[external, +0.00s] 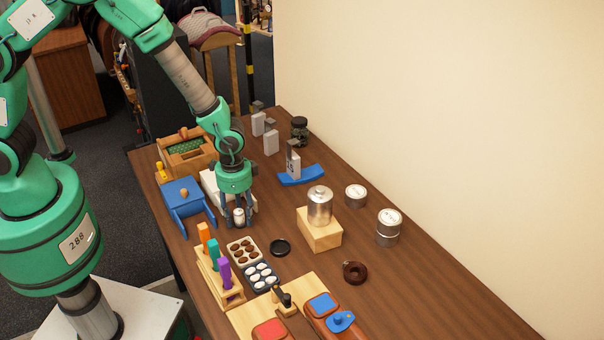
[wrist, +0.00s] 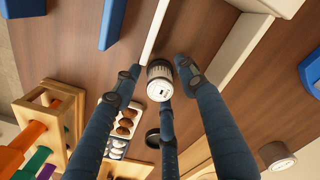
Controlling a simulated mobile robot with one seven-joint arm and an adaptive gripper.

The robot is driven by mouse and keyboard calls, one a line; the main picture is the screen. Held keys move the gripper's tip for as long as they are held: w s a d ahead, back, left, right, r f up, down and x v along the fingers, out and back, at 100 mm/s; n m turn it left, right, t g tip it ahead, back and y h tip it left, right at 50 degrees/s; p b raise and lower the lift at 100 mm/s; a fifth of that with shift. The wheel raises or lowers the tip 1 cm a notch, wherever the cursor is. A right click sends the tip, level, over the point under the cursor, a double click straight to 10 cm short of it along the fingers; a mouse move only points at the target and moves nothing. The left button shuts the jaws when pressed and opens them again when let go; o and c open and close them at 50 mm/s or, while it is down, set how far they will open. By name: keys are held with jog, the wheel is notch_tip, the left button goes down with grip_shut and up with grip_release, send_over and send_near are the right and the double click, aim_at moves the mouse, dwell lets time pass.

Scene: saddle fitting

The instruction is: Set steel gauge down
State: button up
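The likely steel gauge is a small dark-and-silver cylinder with a pale, marked round end (wrist: 160,82). It sits between my fingers in the wrist view and shows at my fingertips in the external view (external: 239,215). My gripper (external: 238,210) points down, low over the left part of the table. In the wrist view my gripper's fingers (wrist: 158,72) stand spread around the cylinder, with a visible gap on its left side. The lower finger overlaps its near edge, so contact there is unclear. I cannot tell whether its base rests on the table.
A white block (external: 211,184) and blue stand (external: 184,197) are close to my gripper. A dark ring (external: 280,247), egg-like trays (external: 262,277) and a peg rack (external: 228,293) lie nearer the camera. A metal canister (external: 320,205) stands on a wooden block (external: 320,236) to the right.

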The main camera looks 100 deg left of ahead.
aim_at(237, 212)
jog(key=shift+r, duration=0.1)
notch_tip(237, 212, up, 12)
jog(key=p, duration=0.1)
dwell(0.8)
dwell(0.6)
